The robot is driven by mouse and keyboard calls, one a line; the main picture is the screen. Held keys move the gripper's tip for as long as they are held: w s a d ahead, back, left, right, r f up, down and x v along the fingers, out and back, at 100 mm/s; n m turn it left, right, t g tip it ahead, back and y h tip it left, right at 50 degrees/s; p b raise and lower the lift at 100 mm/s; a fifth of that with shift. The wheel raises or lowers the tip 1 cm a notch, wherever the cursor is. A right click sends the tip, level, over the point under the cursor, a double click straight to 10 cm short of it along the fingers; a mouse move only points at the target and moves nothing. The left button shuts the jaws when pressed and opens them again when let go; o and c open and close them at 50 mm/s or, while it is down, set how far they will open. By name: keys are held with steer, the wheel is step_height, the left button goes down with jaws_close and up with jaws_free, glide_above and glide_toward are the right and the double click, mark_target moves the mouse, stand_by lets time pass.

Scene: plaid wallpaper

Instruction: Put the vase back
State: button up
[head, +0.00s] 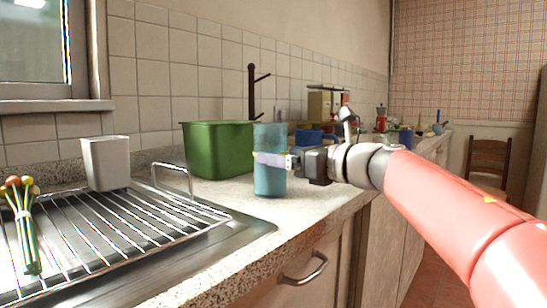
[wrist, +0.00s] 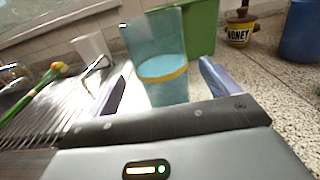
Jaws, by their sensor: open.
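A tall, translucent blue cylinder (head: 269,180), which I take to be the vase, stands upright on the counter just right of the sink's drainer. The wrist view shows this vase (wrist: 157,35) straight ahead, with a yellow band round it. My gripper (head: 271,160) is level with its middle, one pale finger across its near side in the head view. In the wrist view my gripper (wrist: 164,84) has its fingers apart, one on each side of the vase. I cannot tell whether either finger touches it.
A green tub (head: 217,150) stands close behind the vase. A wire rack (head: 120,235) on the left holds a white cup (head: 106,163) and a green-stemmed bunch (head: 24,225). A honey pot (wrist: 240,30) and a blue container (wrist: 300,32) stand to the right.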

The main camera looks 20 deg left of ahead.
steer(key=v, duration=0.8)
steer(key=shift+b, duration=0.4)
steer(key=shift+d+r+m+t, duration=0.25)
steer(key=shift+m+t, duration=0.15)
steer(key=shift+m, duration=0.1)
steer(key=d+f+m+t+h, duration=0.2)
steer(key=d+m+t+h, duration=1.05)
steer(key=m, duration=1.05)
steer(key=s+d+f+m+g+h, duration=0.5)
steer(key=d+f+m, duration=0.6)
steer(key=f+m, duration=0.15)
steer(key=s+f+m+g, duration=0.9)
steer(key=s+f+m, duration=0.4)
steer(key=s+f, duration=0.5)
step_height(320, 180, down, 3)
steer(key=shift+s+a+f+g+y, duration=0.25)
steer(key=shift+s+a+g+y, duration=0.1)
steer(key=shift+a+y, duration=0.1)
